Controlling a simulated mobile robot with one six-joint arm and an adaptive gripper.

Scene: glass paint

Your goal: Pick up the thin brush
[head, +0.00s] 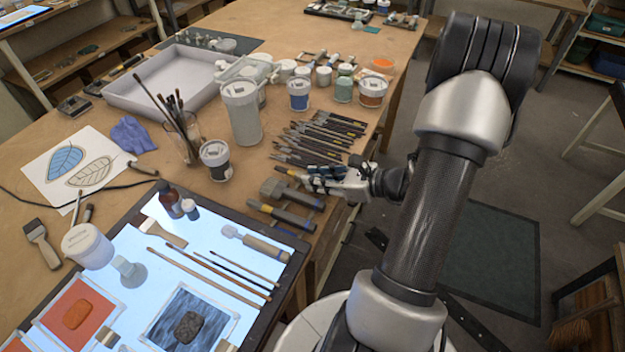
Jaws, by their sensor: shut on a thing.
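Several thin brushes (215,270) with wooden handles lie side by side on the lit panel at the front of the table. More thin brushes (172,115) stand upright in a clear glass (187,147). My gripper (310,181) is low over the table's right edge, at the near end of a row of dark-handled tools (318,135). It is shut on a slim tool there. Its fingers cover most of that tool, and I cannot tell whether it is a thin brush. My gripper is apart from the brushes on the panel and in the glass.
The lit panel (118,245) carries a picture tile (190,318), an orange tile (75,310) and other tools. Thicker handled tools (290,194) lie just in front of my gripper. A tall grey container (241,112) and several paint jars (299,93) stand behind. Floor is open at right.

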